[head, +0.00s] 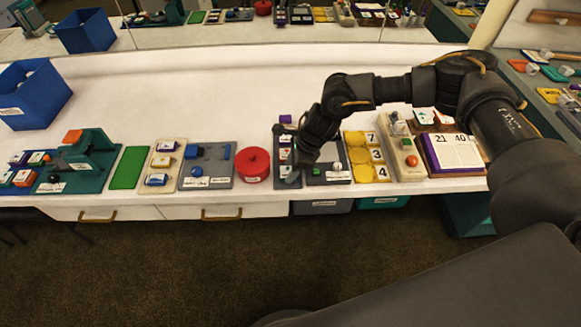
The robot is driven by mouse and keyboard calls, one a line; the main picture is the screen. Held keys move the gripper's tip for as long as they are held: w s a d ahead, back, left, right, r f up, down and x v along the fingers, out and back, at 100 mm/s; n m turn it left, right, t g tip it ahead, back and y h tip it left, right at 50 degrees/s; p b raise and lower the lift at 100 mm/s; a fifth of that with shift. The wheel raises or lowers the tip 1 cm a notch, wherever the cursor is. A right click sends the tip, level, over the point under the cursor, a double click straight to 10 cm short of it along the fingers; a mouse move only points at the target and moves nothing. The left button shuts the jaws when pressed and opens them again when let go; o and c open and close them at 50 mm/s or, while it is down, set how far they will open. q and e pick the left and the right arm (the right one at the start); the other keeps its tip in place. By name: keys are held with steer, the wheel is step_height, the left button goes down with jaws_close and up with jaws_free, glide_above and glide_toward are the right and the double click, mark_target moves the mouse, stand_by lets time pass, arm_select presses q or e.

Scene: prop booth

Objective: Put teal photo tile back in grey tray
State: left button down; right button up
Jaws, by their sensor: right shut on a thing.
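A narrow dark grey tray (282,184) lies on the white counter, right of the red round container. Several small tiles with white faces sit in a column in it, the top one purple-edged. My right gripper (294,177) reaches down from the right over the tray's near end. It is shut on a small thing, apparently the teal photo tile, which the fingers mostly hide. I cannot tell whether that tile touches the tray. My left gripper is out of view.
The red container (252,164) stands close left of the tray. A dark board with a white ball (336,167) lies close right, partly under my right arm. A blue bin (34,95) stands at the left. The counter's back half (200,95) is clear.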

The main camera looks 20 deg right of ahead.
steer(key=o, duration=1.1)
steer(key=shift+c, duration=0.2)
steer(key=shift+r, duration=0.1)
steer(key=b+v, duration=0.2)
steer(key=v, duration=0.8)
steer(key=shift+d+r, duration=0.2)
steer(key=shift+r, duration=0.05)
